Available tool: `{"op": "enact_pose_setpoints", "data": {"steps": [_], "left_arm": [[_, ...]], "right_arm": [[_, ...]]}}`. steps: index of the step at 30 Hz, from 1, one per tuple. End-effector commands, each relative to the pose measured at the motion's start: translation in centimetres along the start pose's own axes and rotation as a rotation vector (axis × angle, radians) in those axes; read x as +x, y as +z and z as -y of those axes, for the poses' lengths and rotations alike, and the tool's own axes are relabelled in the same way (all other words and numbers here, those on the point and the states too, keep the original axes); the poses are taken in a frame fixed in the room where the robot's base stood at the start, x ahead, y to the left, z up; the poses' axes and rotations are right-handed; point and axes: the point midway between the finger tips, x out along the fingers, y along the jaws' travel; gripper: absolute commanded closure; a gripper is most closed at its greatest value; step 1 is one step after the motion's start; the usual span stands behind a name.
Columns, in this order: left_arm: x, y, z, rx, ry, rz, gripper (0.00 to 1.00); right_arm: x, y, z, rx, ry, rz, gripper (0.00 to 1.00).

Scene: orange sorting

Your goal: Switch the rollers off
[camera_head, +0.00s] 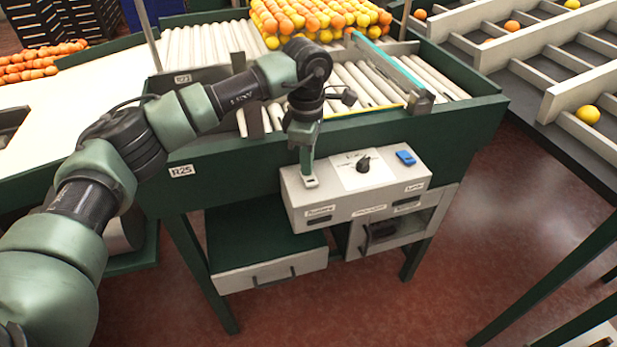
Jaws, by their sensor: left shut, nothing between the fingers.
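A light grey control box (345,205) is mounted on the front of the green roller table. Its front labels are small; the left one (320,211) seems to read "Rollers". My left gripper (309,178) is shut and empty, pointing down at the left end of the box top. Its tips are at or just above the surface there; I cannot tell if they touch. They hide most of what lies under them, so no rollers switch shows clearly. A black knob (364,164) on a white plate is in the middle, and a blue switch (405,157) is at the right. My right gripper is not in view.
White rollers (205,45) and a pile of oranges and lemons (315,18) lie behind the box. A teal-edged bar (390,65) crosses the rollers. Below are a drawer (270,271) and an open compartment (405,228). A divided sorting table (560,60) stands at the right.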

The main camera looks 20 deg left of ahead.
Motion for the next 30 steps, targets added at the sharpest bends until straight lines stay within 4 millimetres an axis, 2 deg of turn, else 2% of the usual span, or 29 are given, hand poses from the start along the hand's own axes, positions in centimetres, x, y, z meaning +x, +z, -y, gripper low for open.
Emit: {"op": "enact_pose_setpoints", "data": {"steps": [2, 7, 30], "left_arm": [[0.3, 0.0, 0.1, 0.001, -0.005, -0.002, 1.0], [-0.2, 0.0, 0.1, 0.001, -0.006, -0.003, 1.0], [-6.5, 0.0, 0.1, 0.0, -0.004, -0.001, 1.0]], "right_arm": [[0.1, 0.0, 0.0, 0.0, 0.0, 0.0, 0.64], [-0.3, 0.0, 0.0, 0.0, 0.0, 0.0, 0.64], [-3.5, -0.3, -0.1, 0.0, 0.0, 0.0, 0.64]]}}
